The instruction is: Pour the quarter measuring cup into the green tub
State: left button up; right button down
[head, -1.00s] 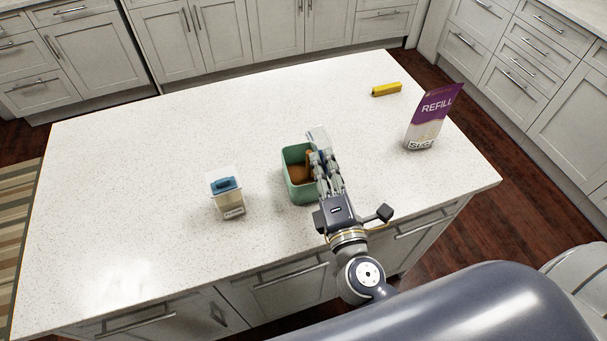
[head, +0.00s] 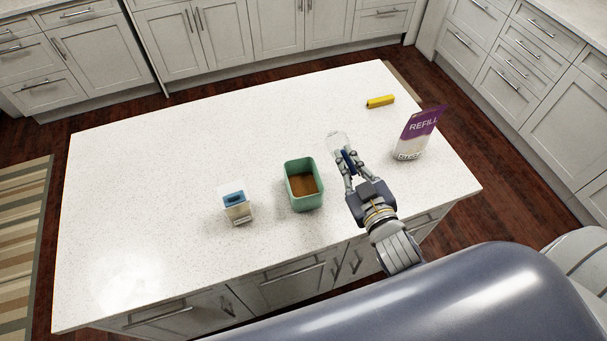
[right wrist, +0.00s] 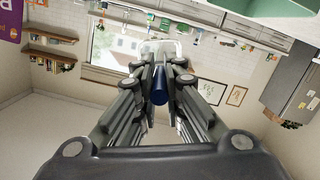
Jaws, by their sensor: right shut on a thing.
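The green tub (head: 304,198) stands upright on the white island counter, with brown contents inside it. A corner of it also shows at the top right of the right wrist view (right wrist: 272,8). My right gripper (head: 347,160) is to the right of the tub, apart from it. It is shut on the clear measuring cup (head: 336,139) by its dark blue handle, which shows between the fingers in the right wrist view (right wrist: 159,84). The cup looks clear; whether anything is in it I cannot tell. My left gripper is not in view.
A small container with a blue lid (head: 236,207) stands left of the tub. A purple and white refill pouch (head: 417,135) stands to the right. A yellow bar-shaped object (head: 380,101) lies near the far edge. The counter's left and middle back are clear.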

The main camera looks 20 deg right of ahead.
aim_at(348, 161)
jog(key=shift+b, duration=0.3)
notch_tip(348, 161, up, 2)
jog(key=shift+r+p, duration=0.15)
jog(key=shift+p, duration=1.05)
jog(key=shift+r+b, duration=0.15)
jog(key=shift+b, duration=0.25)
jog(key=shift+r, duration=0.25)
